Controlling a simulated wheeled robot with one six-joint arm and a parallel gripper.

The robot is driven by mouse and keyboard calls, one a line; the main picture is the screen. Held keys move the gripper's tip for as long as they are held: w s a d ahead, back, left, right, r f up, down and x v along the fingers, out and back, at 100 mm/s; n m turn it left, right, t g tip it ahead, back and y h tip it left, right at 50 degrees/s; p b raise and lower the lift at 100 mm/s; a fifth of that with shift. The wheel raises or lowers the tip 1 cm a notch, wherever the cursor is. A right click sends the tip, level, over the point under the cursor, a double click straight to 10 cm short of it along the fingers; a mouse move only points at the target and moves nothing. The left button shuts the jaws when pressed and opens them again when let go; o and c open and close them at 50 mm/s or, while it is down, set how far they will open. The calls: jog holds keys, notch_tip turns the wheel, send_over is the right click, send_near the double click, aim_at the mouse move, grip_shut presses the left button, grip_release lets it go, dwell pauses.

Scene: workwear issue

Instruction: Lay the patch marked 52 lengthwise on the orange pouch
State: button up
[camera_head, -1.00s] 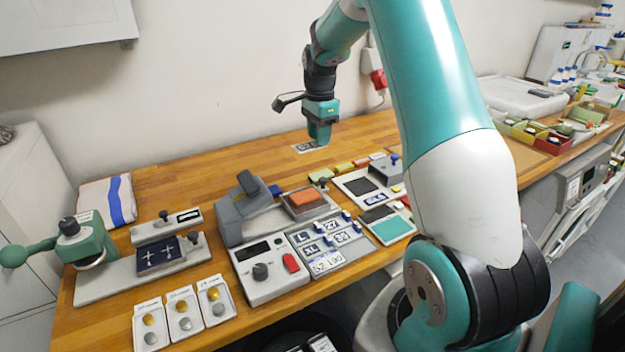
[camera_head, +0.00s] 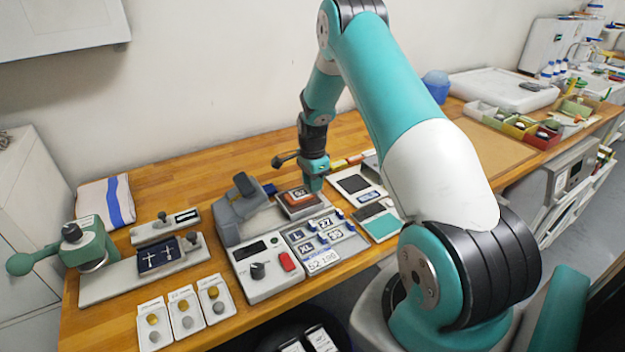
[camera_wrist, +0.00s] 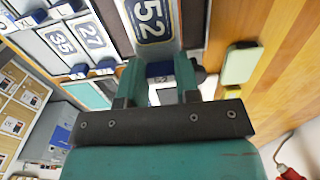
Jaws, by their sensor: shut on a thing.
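My gripper (camera_head: 313,184) is shut on the patch marked 52 (camera_head: 300,193), at the right side of the press with the orange pouch. In the wrist view the patch (camera_wrist: 150,18) shows pale digits on a dark field with a pale rim, just beyond my fingertips (camera_wrist: 158,72). The orange pouch (camera_head: 291,191) lies on the grey press plate, and the patch is over it, covering much of it. I cannot tell whether the patch touches the pouch.
A grey tray (camera_head: 340,258) with patches marked L, XL, 27 and others lies in front. A grey control box (camera_head: 262,282) with a knob and red switch stands to its left. A teal pad (camera_head: 384,227) lies to the right. Behind the press the wooden table (camera_head: 220,165) is clear.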

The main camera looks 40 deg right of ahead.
jog(key=shift+f, duration=0.15)
jog(key=o, duration=0.9)
